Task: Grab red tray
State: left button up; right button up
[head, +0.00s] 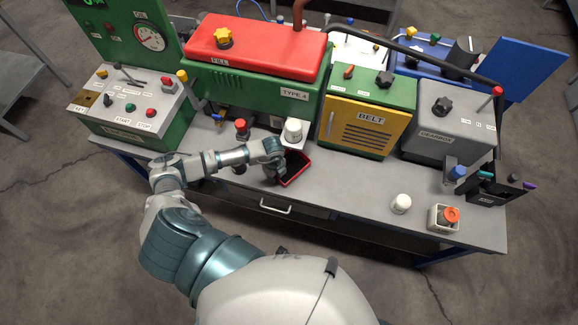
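The red tray (298,178), a small open box with a red rim and dark inside, sits on the grey workbench (335,192) near its front edge, below the green machine. My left arm reaches in from the left, and my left gripper (279,168) is at the tray's left side, overlapping its left rim. The fingers are small and dark, so I cannot tell whether they are open, shut or touching the rim. The tray's left part is hidden behind the gripper. My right gripper is not in view.
A white cylinder (292,131) stands just behind the tray, and a red knob (242,128) is behind my forearm. A drawer handle (275,207) is below the tray. A white cap (401,203) and a small box with an orange knob (446,217) are to the right.

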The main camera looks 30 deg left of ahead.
pick_arm(q)
grip_shut()
jog(key=shift+a, duration=0.1)
jog(key=shift+r, duration=1.75)
jog(key=s+d+r, duration=0.1)
jog(key=s+d, duration=0.7)
jog(key=s, duration=0.5)
jog(key=shift+s+d+r+b, duration=0.15)
jog(key=shift+s+r+b, duration=0.15)
jog(key=shift+s+b, duration=0.05)
